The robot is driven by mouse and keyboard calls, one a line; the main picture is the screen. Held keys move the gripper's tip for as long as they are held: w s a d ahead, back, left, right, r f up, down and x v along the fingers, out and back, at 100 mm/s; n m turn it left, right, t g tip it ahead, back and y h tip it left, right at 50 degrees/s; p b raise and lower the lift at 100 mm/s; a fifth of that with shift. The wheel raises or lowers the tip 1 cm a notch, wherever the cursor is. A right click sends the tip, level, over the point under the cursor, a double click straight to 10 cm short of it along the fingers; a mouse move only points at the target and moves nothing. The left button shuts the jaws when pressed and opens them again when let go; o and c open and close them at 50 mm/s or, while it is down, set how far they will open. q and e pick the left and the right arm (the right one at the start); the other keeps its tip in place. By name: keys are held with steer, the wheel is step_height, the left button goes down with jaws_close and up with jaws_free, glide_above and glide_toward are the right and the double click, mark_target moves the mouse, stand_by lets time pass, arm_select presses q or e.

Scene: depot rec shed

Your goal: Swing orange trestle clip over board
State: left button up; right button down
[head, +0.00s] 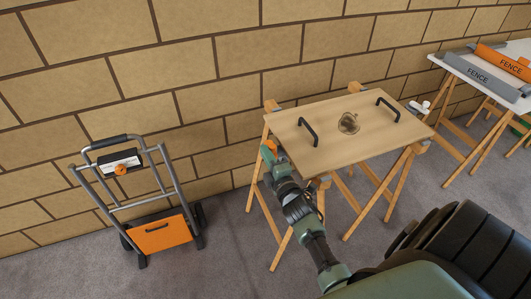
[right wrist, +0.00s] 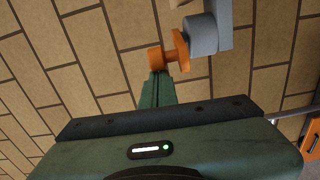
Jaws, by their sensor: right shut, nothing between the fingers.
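The wooden board (head: 345,145) lies on a pair of wooden trestles (head: 265,205), with a black handle near each end. The orange clip (head: 270,145) is at the board's left edge. In the right wrist view the orange clip (right wrist: 176,50) is a knob and flange on a grey bracket (right wrist: 203,34). My right gripper (head: 271,157) is shut and empty at the board's left edge. In the right wrist view its green fingertips (right wrist: 158,78) are right by the clip's knob; I cannot tell whether they touch. My left gripper is not in view.
A hand cart (head: 165,236) with an orange panel stands left. A white table (head: 490,80) with grey and orange FENCE bars is at the right. A block wall (head: 220,70) runs behind. Carpet between cart and trestles is clear.

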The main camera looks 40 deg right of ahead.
steer(key=shift+s+d+n+y+p, duration=0.2)
steer(key=shift+d+n+y+p, duration=0.15)
steer(key=shift+n+y, duration=0.4)
steer(key=shift+s+d+y, duration=0.25)
steer(key=shift+s+d, duration=0.1)
steer(key=shift+d, duration=0.4)
steer(key=shift+s+d+y, duration=0.2)
steer(key=shift+s+d, duration=0.1)
steer(key=shift+d, duration=0.5)
